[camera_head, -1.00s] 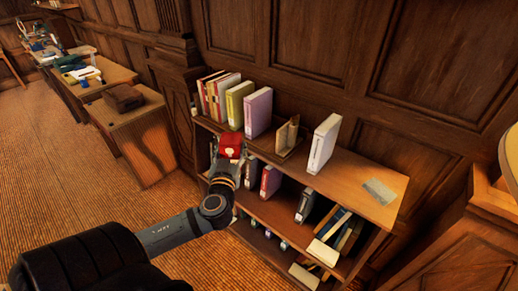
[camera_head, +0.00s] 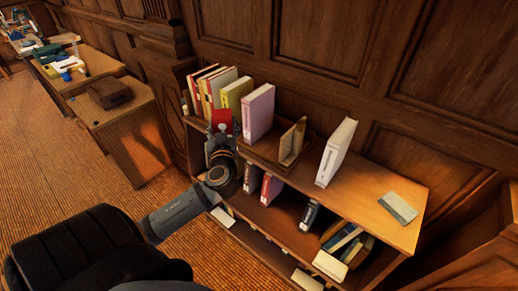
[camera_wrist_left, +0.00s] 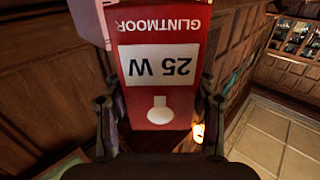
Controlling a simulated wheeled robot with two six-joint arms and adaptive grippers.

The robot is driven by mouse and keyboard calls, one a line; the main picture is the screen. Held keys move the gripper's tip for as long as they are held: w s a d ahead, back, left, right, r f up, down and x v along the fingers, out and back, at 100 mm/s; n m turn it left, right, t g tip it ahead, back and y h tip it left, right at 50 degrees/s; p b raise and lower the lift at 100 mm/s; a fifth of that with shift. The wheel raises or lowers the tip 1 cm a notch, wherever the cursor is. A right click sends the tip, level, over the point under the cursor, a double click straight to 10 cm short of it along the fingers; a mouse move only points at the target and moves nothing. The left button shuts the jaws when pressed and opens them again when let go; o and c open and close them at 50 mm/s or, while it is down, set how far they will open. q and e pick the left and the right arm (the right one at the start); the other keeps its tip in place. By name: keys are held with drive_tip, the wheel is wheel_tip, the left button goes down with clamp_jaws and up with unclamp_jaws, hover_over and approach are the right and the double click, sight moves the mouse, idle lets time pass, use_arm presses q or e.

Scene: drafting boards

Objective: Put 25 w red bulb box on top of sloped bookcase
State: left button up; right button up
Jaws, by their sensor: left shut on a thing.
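The red 25 W bulb box (camera_head: 222,120) is in my left gripper (camera_head: 221,140), at the front edge of the bookcase top in the head view. In the left wrist view the red box (camera_wrist_left: 158,97) shows its white "25 W" label upside down between the two fingers (camera_wrist_left: 160,112), which are shut on it. The sloped bookcase (camera_head: 350,190) has a wooden top with books standing on it. I cannot tell whether the box touches the top. My right gripper is not in view.
Several books stand at the left of the top, with a purple binder (camera_head: 258,113) close to the box. A wooden book stand (camera_head: 291,142), a white binder (camera_head: 336,152) and a grey flat item (camera_head: 398,207) are farther right. Bare wood lies between the last two.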

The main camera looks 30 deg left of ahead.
use_arm(q)
drive_tip(key=w+d+f+b, duration=0.2)
drive_tip(key=w+f+b, duration=0.1)
drive_tip(key=w+f, duration=0.1)
drive_tip(key=w+d+f+b, duration=0.2)
drive_tip(key=w+f+b, duration=0.2)
drive_tip(key=w+d+f+b, duration=0.2)
drive_tip(key=w+f+b, duration=0.1)
drive_tip(key=w+f, duration=0.1)
drive_tip(key=shift+f+b, duration=0.35)
drive_tip(key=shift+f, duration=0.05)
drive_tip(key=shift+a, duration=0.1)
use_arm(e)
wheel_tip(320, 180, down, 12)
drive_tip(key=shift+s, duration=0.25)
use_arm(q)
drive_tip(key=shift+f, duration=0.2)
drive_tip(key=o, duration=1.2)
drive_tip(key=shift+c, duration=0.2)
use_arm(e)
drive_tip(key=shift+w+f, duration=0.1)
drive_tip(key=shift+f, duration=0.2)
